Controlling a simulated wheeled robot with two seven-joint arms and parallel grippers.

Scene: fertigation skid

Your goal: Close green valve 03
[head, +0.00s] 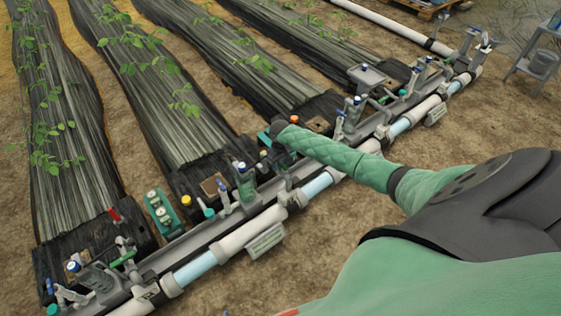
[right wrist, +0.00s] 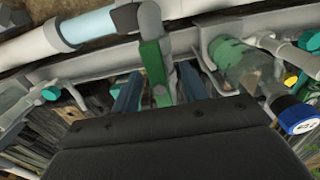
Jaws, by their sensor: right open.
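A green valve handle (right wrist: 154,66) shows in the right wrist view, beside a grey pipe elbow. It runs nearly up and down the picture, with its lower end between the two blue-green fingers of my right gripper (right wrist: 160,90). The fingers are apart, with gaps beside the handle; I cannot tell whether either touches it. No number on the valve can be read. In the head view my right arm reaches in from the right, and its gripper (head: 268,137) is at the middle of the skid. The hand hides the valve there. My left gripper is not in view.
A clear-bodied filter with a blue-and-white cap (right wrist: 298,119) stands close right of the fingers. A long grey pipe (head: 243,234) with light-blue sections runs along the skid's front. Another green lever (head: 124,258) sits lower left. Covered plant rows (head: 70,150) lie behind; bare soil lies in front.

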